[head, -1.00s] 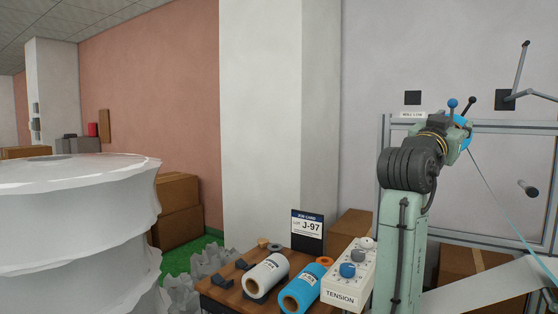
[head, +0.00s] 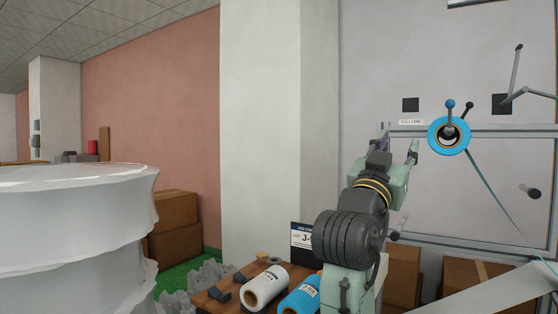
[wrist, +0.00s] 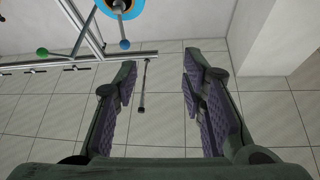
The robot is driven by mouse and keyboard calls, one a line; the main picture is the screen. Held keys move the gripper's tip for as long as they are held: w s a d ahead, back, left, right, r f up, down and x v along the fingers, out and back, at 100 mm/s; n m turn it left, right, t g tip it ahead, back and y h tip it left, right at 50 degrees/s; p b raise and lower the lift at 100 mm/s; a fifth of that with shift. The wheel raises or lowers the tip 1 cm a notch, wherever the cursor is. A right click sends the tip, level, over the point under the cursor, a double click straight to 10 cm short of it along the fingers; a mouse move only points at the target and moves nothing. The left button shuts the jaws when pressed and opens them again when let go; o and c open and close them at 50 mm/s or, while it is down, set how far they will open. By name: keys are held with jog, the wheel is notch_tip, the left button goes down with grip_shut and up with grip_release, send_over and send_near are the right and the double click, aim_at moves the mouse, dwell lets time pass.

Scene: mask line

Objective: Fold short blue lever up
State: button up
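The short blue lever (head: 450,104) has a blue ball on a thin stem and points upward at the blue film roll (head: 436,148) on the frame. A dark lever (head: 468,107) leans up to the right beside it. My gripper (head: 398,146) is open and empty, left of the roll and apart from it. In the wrist view my gripper (wrist: 159,75) shows two parted fingers with nothing between them. A blue ball (wrist: 124,44) next to the blue ring (wrist: 122,8) shows beyond the left finger.
A metal frame rail (head: 510,131) runs behind the roll, and a film strip slants down right from it. Crank-like rods (head: 517,75) stick out at the right. A bench (head: 213,300) with a white roll (head: 265,288) and another blue roll (head: 301,296) stands below my arm.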

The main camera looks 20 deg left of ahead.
jog(key=s+a+n+t+y, duration=0.2)
jog(key=a+y, duration=0.4)
jog(key=a, duration=0.4)
jog(key=s+a+f+n+t+y, duration=0.1)
jog(key=s+a+n+y, duration=0.4)
jog(key=a, duration=0.5)
jog(key=shift+s+a+f+n+t+y+b, duration=0.2)
jog(key=shift+a+n+t+y+b, duration=0.1)
jog(key=shift+n+t+y, duration=0.75)
jog(key=shift+g, duration=0.25)
jog(key=shift+c, duration=0.3)
